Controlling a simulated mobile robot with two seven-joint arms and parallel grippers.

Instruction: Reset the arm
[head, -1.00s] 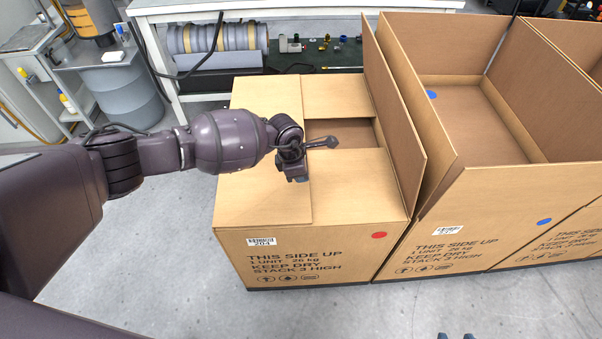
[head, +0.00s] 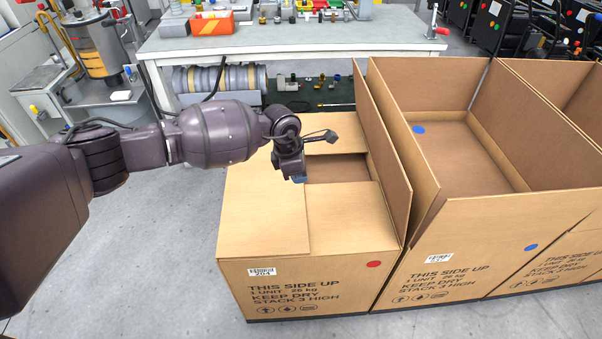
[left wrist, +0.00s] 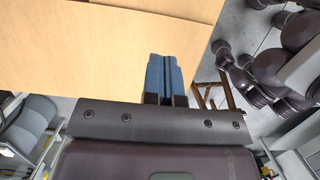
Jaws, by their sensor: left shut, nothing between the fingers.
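My left arm reaches in from the left in the head view. My left gripper (head: 299,178) is over the top of the nearest cardboard box (head: 265,205), by the inner edge of its left flap. In the left wrist view its two blue fingers (left wrist: 163,76) are together with nothing between them, and the box's tan cardboard (left wrist: 90,45) fills much of the picture. The gripper looks just above the flap; I cannot tell if it touches. My right gripper is not in the head view.
Open cardboard boxes (head: 480,215) stand to the right; one tall flap (head: 384,150) rises beside the gripper. A workbench (head: 290,42) with tools and parts stands behind. Grey floor (head: 130,270) is clear at the front left.

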